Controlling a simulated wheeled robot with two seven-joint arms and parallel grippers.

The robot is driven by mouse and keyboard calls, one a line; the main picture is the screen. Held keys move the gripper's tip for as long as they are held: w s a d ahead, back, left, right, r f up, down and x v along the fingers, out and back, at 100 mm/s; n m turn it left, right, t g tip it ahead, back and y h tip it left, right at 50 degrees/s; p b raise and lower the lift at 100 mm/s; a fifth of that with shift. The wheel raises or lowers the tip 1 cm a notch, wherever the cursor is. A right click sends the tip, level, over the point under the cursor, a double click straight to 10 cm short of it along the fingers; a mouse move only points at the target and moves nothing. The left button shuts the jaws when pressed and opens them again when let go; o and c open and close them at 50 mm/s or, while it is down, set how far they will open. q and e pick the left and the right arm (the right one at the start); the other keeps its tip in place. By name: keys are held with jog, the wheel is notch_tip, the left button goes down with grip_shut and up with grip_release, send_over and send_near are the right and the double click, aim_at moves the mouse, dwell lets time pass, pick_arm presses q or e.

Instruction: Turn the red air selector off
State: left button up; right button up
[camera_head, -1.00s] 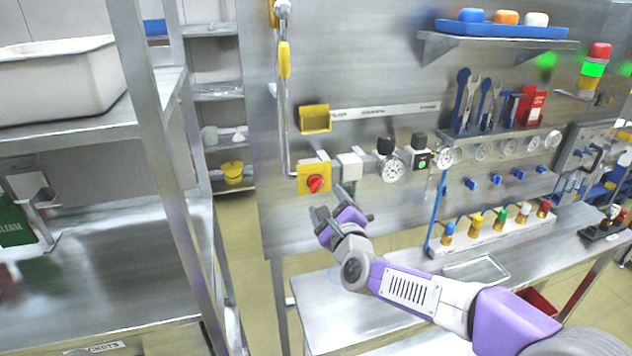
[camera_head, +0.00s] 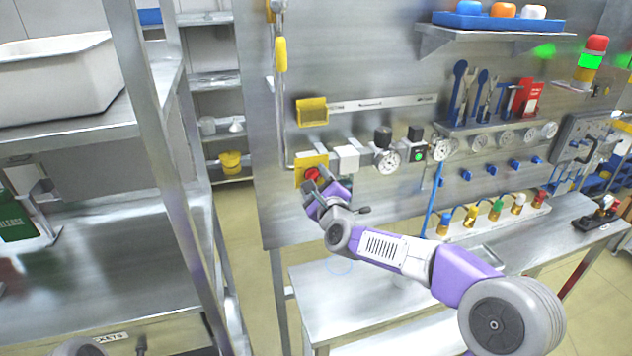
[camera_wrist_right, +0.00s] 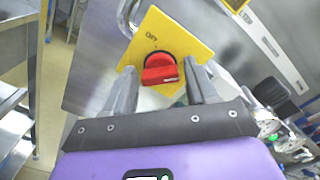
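The red air selector (camera_head: 312,174) is a red knob on a yellow square plate (camera_head: 303,163) on the steel panel. In the right wrist view the knob (camera_wrist_right: 160,69) sits between my right gripper's fingers, near their tips, with "OFF" printed on the plate at its upper left. The knob's grip bar lies roughly level in that view. My right gripper (camera_head: 314,185) is open, with a finger on each side of the knob; I see gaps beside it and cannot tell any contact. My left gripper is not in view; a bit of my left arm may show at the bottom edge.
A yellow bin (camera_head: 312,111) is fixed above the selector. A white block (camera_head: 346,158) and a gauge (camera_head: 386,160) sit to its right. A steel bench (camera_head: 330,300) stands below, and a steel rack (camera_head: 165,180) stands to the left.

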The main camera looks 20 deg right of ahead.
jog(key=c, duration=0.8)
jog(key=n+b, duration=0.3)
jog(key=n, duration=0.3)
jog(key=shift+n+b, duration=0.3)
jog(key=shift+b, duration=0.1)
jog(key=n, duration=1.1)
jog(key=shift+f, duration=0.1)
jog(key=shift+n, duration=0.3)
